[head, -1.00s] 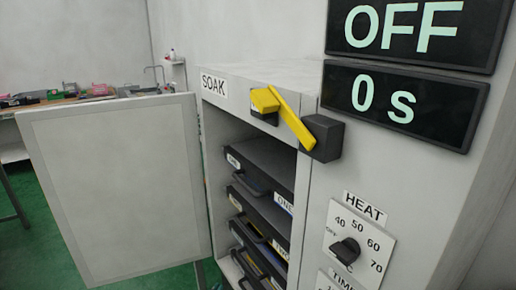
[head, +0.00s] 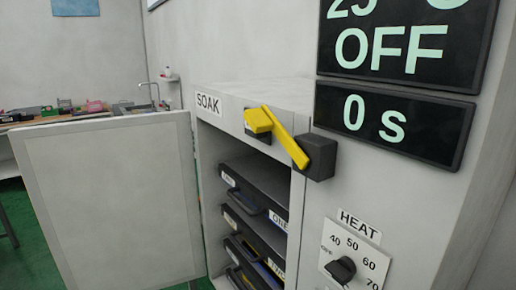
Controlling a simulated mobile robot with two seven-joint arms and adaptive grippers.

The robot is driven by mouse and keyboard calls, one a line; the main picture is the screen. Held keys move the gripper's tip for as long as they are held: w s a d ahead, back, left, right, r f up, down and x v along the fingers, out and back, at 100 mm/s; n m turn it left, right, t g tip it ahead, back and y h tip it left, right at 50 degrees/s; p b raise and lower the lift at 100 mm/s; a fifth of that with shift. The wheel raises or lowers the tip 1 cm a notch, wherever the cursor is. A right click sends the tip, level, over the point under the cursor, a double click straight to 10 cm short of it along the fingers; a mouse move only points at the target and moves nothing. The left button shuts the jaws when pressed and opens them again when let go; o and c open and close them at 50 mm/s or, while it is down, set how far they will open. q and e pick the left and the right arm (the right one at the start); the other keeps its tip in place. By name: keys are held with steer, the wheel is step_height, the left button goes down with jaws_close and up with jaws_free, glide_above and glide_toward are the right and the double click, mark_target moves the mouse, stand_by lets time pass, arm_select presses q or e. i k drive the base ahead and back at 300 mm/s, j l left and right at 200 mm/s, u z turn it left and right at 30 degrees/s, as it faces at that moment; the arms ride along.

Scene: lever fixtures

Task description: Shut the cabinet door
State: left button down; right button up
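The cabinet door (head: 112,200) is a flat pale panel. It stands wide open, swung out to the left of the cabinet (head: 265,97). The opening shows dark drawers or trays (head: 262,180) with labels and handles stacked inside. A yellow lever (head: 284,136) on a black block (head: 320,158) sits at the upper right of the opening and slants up to the left. Neither of my grippers is in view.
A "HEAT" dial (head: 341,269) and dark displays reading "OFF" (head: 402,48) and "0 s" (head: 390,122) are on the panel at the right. A cluttered bench (head: 60,118) stands behind the door at the left. Green floor (head: 28,210) shows at the lower left.

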mark_target(114, 201)
steer(key=i+j+u, duration=0.3)
steer(key=j+u, duration=0.15)
steer(key=j, duration=0.2)
steer(key=i+j+u, duration=1.1)
steer(key=i+u, duration=0.2)
steer(key=i, duration=0.15)
steer(key=i+z, duration=0.4)
steer(key=i+j+z, duration=0.1)
steer(key=z, duration=0.25)
steer(key=i+j+z, duration=0.25)
steer(key=z, duration=0.15)
steer(key=i+j+z, duration=0.25)
steer(key=z, duration=0.15)
steer(key=i+j+z, duration=0.1)
steer(key=z, duration=0.4)
steer(key=i+j+z, duration=0.25)
steer(key=z, duration=0.25)
steer(key=i+j+z, duration=0.1)
steer(key=z, duration=0.4)
steer(key=j+z, duration=0.45)
steer(key=i+j+z, duration=0.1)
steer(key=j+z, duration=1)
steer(key=k+j+z, duration=0.15)
steer(key=k+j, duration=0.05)
steer(key=k, duration=0.1)
